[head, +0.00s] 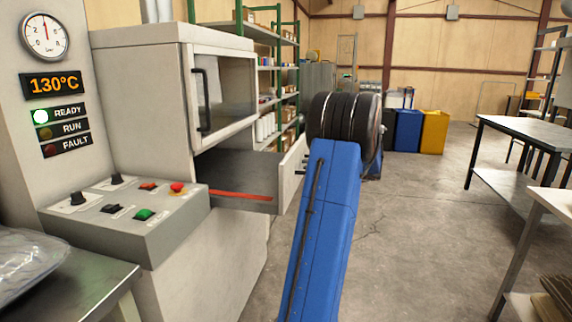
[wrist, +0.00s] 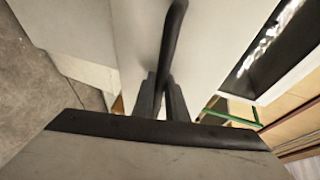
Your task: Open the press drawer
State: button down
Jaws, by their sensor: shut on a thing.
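The press drawer (head: 225,170) is pulled well out of the pale grey press (head: 150,75). A red strip runs along its side, and its tray looks empty. Its light front panel (head: 292,172) faces right, towards my blue arm. In the wrist view, the dark fingers of my gripper (wrist: 163,82) are shut on a black bar handle (wrist: 174,40) on a pale panel. In the head view my arm hides the fingers and most of that handle.
Above the drawer is a closed windowed door with a black handle (head: 205,100). The control box (head: 130,210) juts out at left; the READY lamp (head: 41,116) is green. A metal table (head: 75,285) stands front left. Open floor lies right of my arm, before a dark-topped table (head: 525,138).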

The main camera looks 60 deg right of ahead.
jog(key=s+d, duration=0.4)
jog(key=s, duration=0.7)
jog(key=shift+s, duration=0.4)
jog(key=shift+d, duration=0.1)
jog(key=c, duration=2)
grip_release()
jog(key=shift+c, duration=0.2)
jog(key=s+r, duration=0.3)
jog(key=s, duration=1.4)
jog(key=shift+a, duration=0.4)
